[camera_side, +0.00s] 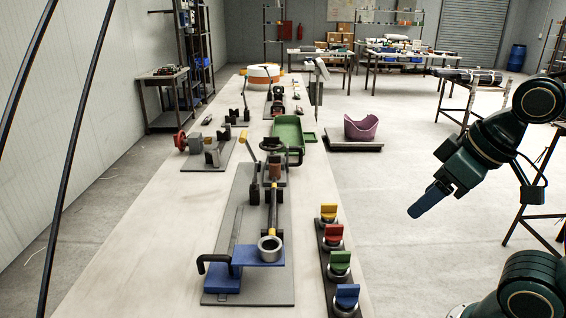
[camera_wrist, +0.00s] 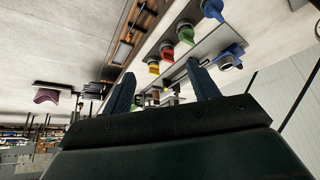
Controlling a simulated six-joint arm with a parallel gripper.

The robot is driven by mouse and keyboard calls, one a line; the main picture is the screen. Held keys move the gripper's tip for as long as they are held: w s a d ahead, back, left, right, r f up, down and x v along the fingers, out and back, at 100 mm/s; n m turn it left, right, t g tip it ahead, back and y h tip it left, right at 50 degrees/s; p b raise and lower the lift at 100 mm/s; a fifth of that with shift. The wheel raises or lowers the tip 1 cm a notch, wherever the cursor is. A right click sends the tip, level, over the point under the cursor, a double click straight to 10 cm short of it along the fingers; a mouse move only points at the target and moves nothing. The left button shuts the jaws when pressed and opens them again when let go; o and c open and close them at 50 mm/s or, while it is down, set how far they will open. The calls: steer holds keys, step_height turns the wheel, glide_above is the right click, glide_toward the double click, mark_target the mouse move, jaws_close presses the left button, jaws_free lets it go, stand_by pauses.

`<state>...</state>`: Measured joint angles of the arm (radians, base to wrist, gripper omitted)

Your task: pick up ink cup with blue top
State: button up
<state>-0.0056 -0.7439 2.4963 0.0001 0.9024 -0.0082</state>
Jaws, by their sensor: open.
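The ink cup with the blue top (camera_side: 346,298) stands upright at the near end of a dark rack on the bench. It also shows at the top edge of the wrist view (camera_wrist: 212,9), partly cut off. Behind it in the same row stand the cups with green (camera_side: 340,263), red (camera_side: 333,235) and yellow (camera_side: 328,212) tops. My gripper (camera_side: 418,210) is in the air right of the row and above it, apart from every cup. In the wrist view its two blue fingers (camera_wrist: 161,73) are spread with nothing between them.
Left of the cups, a grey plate (camera_side: 222,250) carries a rod, a ring on a blue block (camera_side: 262,256) and a black handle. A green tray (camera_side: 288,133) lies farther back. The space between my gripper and the cups looks clear.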

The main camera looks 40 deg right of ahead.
steer(key=n, duration=0.1)
steer(key=n+g, duration=0.6)
steer(key=n, duration=0.6)
glide_above(349, 286)
step_height(349, 286, down, 2)
steer(key=f, duration=0.1)
steer(key=shift+s+a+r, duration=0.15)
steer(key=shift+a+r, duration=0.05)
step_height(349, 286, down, 8)
steer(key=shift+f, duration=0.3)
steer(key=shift+d+f, duration=0.2)
steer(key=shift+f, duration=2.4)
